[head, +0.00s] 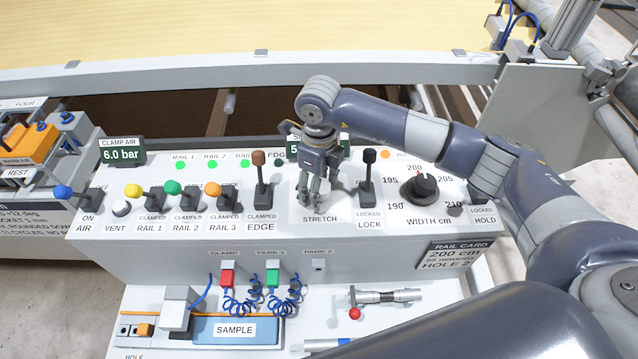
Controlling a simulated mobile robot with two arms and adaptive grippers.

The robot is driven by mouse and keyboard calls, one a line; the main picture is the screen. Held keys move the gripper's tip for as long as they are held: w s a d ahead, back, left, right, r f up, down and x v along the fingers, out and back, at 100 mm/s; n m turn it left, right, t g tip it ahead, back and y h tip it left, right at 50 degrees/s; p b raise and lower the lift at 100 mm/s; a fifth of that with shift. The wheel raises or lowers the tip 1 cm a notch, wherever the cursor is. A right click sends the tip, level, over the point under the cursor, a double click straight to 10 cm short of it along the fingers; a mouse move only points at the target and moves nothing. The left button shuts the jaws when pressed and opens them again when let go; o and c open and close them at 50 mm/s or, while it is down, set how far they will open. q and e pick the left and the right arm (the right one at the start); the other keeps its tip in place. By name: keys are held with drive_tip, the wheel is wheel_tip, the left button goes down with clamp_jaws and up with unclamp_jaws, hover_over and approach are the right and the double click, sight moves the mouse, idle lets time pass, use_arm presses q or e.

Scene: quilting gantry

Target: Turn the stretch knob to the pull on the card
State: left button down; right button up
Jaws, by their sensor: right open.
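My right gripper (311,200) is open and points down over the STRETCH plate (320,219) on the sloped control panel. Its fingers hide the stretch knob, so I cannot tell whether they touch it or where it points. The stretch readout (292,151) behind the gripper is mostly covered, and its value cannot be read. The rail card (455,255) is on the panel's front right; it reads 200 cm, a line that looks like 55 newtons, and a partly cut HOLD line. My left gripper is not in view.
The brown-tipped EDGE lever (260,178) stands close left of the gripper, and the black LOCK lever (368,178) close right. The WIDTH knob (420,188) is farther right. Several coloured levers line the left side. A shelf with a SAMPLE box (236,330) lies below.

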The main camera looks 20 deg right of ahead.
wheel_tip(320, 180, up, 12)
idle(0.5)
idle(0.4)
